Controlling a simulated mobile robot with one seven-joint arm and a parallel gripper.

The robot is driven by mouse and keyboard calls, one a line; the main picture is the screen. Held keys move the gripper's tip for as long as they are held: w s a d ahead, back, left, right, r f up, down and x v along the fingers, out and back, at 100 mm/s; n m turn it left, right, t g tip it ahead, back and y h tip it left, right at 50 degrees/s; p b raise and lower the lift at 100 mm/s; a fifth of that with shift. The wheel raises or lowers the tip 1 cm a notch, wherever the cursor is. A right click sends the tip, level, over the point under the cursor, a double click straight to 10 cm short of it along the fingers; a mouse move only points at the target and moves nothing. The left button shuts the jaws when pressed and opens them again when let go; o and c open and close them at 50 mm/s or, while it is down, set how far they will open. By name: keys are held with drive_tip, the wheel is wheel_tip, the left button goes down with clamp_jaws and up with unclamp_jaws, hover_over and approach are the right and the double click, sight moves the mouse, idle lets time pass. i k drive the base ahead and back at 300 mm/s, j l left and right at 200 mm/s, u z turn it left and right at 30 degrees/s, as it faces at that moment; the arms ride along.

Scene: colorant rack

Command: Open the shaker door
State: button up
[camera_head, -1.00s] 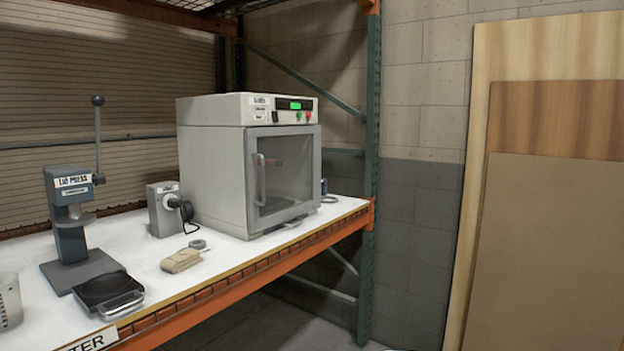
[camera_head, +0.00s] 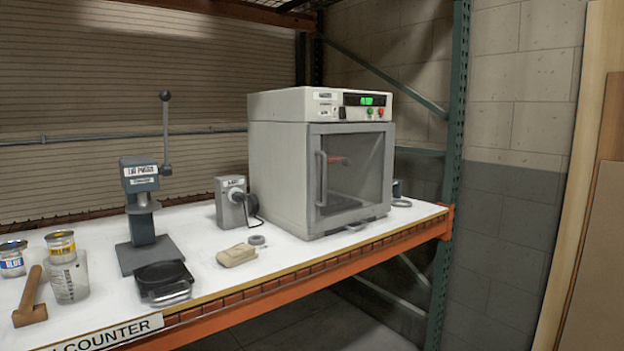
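The shaker (camera_head: 278,165) is a pale grey box on the white counter, right of the middle of the view. Its front door (camera_head: 355,178) has a grey frame and a dark see-through window, and it looks shut. A vertical bar handle (camera_head: 321,178) is on the door's left side. A control panel above the door has a lit green display (camera_head: 372,100) and green and red buttons. My gripper is not in view.
Left of the shaker stand a grey switch box (camera_head: 230,201) with a plug, a folded tan cloth (camera_head: 237,255) and a lid press (camera_head: 139,200). Cans, a clear cup (camera_head: 68,278) and a mallet (camera_head: 30,300) are at far left. A green rack post (camera_head: 451,170) stands right.

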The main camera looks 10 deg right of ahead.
sight(317, 225)
drive_tip(key=z, duration=0.45)
drive_tip(key=i+z, duration=0.15)
drive_tip(key=i, duration=0.4)
drive_tip(key=i+j+z, duration=0.15)
drive_tip(key=i, duration=0.45)
